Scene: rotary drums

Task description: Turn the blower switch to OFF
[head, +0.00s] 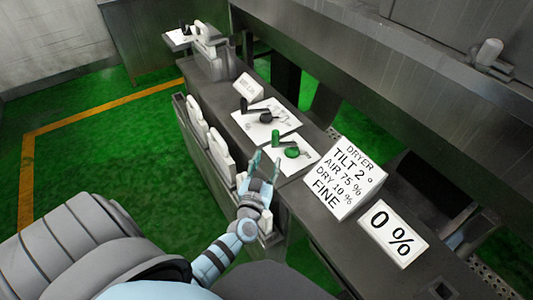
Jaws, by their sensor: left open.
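A green lever switch (291,152) sits on a white plate on the grey console top. A black lever switch (266,117) sits on another white plate farther back. The plate markings are too small to read, so I cannot tell which one is the blower switch. My left gripper (266,164) is open and empty, with its fingers pointing up beside the left edge of the green switch's plate. It appears apart from the green lever. My right gripper is not in view.
A white sign (346,177) reads DRYER, TILT 2°, AIR 75 %, DRY 10 %, FINE. A 0 % sign (393,233) stands right of it. Pale box-like items (220,150) line the console's left side. Green floor (100,150) is open at the left.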

